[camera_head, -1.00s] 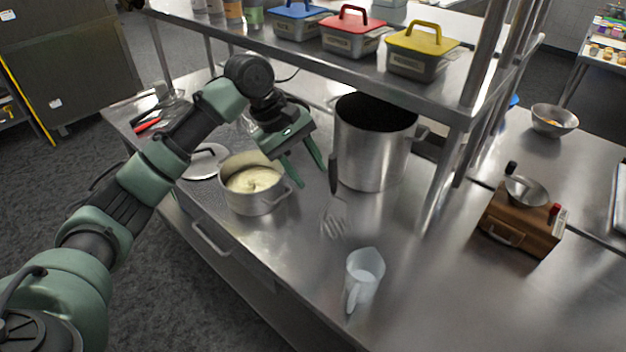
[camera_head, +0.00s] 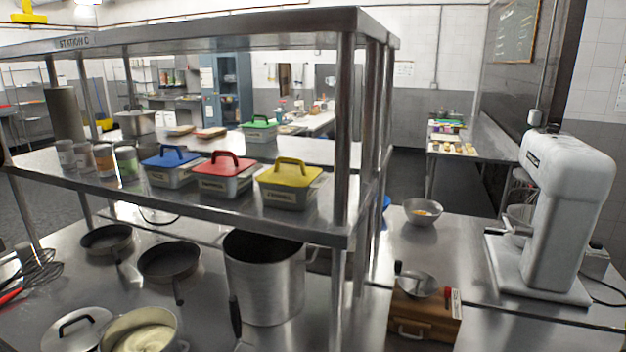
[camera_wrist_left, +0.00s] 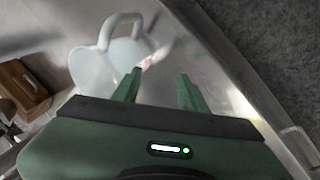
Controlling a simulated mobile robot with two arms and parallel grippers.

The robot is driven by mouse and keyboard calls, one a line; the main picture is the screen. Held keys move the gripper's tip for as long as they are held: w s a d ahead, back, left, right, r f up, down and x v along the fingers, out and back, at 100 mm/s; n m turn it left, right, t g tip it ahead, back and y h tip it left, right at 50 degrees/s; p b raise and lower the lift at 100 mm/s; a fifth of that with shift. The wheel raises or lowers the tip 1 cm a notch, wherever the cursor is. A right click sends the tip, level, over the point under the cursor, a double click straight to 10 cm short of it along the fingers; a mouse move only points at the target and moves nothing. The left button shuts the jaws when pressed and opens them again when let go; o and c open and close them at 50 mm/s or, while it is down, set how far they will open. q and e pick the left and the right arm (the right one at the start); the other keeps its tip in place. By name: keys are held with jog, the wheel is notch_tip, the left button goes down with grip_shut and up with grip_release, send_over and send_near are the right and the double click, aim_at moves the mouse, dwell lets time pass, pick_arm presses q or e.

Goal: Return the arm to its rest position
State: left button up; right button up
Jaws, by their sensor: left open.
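My left gripper (camera_wrist_left: 157,84) shows in the left wrist view with its two green fingers apart and nothing between them. A translucent white measuring jug (camera_wrist_left: 88,70) appears beyond the fingers, up and to the left, on the steel counter. Its handle and the area round it are blurred. Neither of my arms is visible in the head view. The jug is out of the head view.
In the head view, a large stock pot (camera_head: 265,280) stands under the shelf beside a pot of pale food (camera_head: 147,335). Lidded containers, including a yellow-lidded one (camera_head: 290,184), line the shelf. A wooden box (camera_head: 425,318) and a mixer (camera_head: 560,220) stand to the right.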

pick_arm(q)
jog(key=s+a+f+m+t+y, duration=0.1)
jog(key=s+a+f+m+y, duration=0.15)
jog(key=s, duration=0.75)
jog(key=s+a+f+m+y, duration=0.15)
jog(key=s+a, duration=0.25)
jog(key=s, duration=0.5)
notch_tip(320, 180, down, 31)
jog(key=s+g+b, duration=0.1)
jog(key=s+b, duration=0.1)
jog(key=b, duration=0.2)
jog(key=s+a+f+m+g+b, duration=0.1)
jog(key=s+f+b, duration=0.3)
jog(key=s+f, duration=1.2)
notch_tip(320, 180, down, 4)
jog(key=shift+s+a+g, duration=0.2)
jog(key=shift+a+g, duration=0.1)
jog(key=shift+a, duration=0.55)
